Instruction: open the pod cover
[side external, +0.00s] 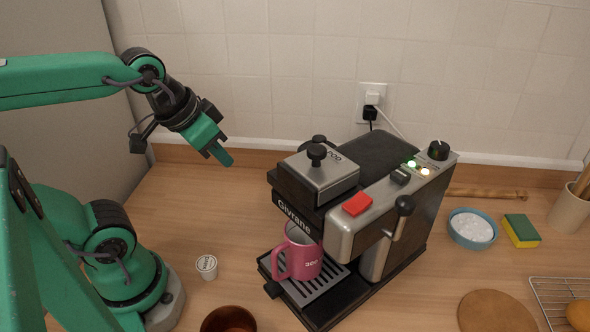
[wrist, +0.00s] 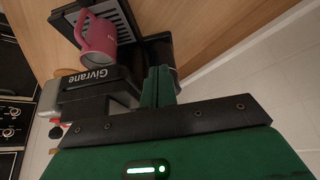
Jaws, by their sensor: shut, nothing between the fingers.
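The pod cover (side external: 322,177) is the silver-topped lid on the coffee machine (side external: 388,155), with a black knob (side external: 316,153) on top. It looks closed. My gripper (side external: 226,160) is in the air to the left of the cover, apart from it, pointing down and right. Its fingers are shut together with nothing between them. In the wrist view the shut fingers (wrist: 158,86) appear beside the machine's front, which is marked Givrane (wrist: 93,75). The inside of the pod holder is hidden.
A pink mug (side external: 299,253) stands on the drip tray (side external: 322,289). A small white pod (side external: 207,266) and a brown bowl (side external: 229,319) sit on the counter left of the machine. A cable runs to a wall socket (side external: 372,97) behind. The counter between my arm and the machine is mostly clear.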

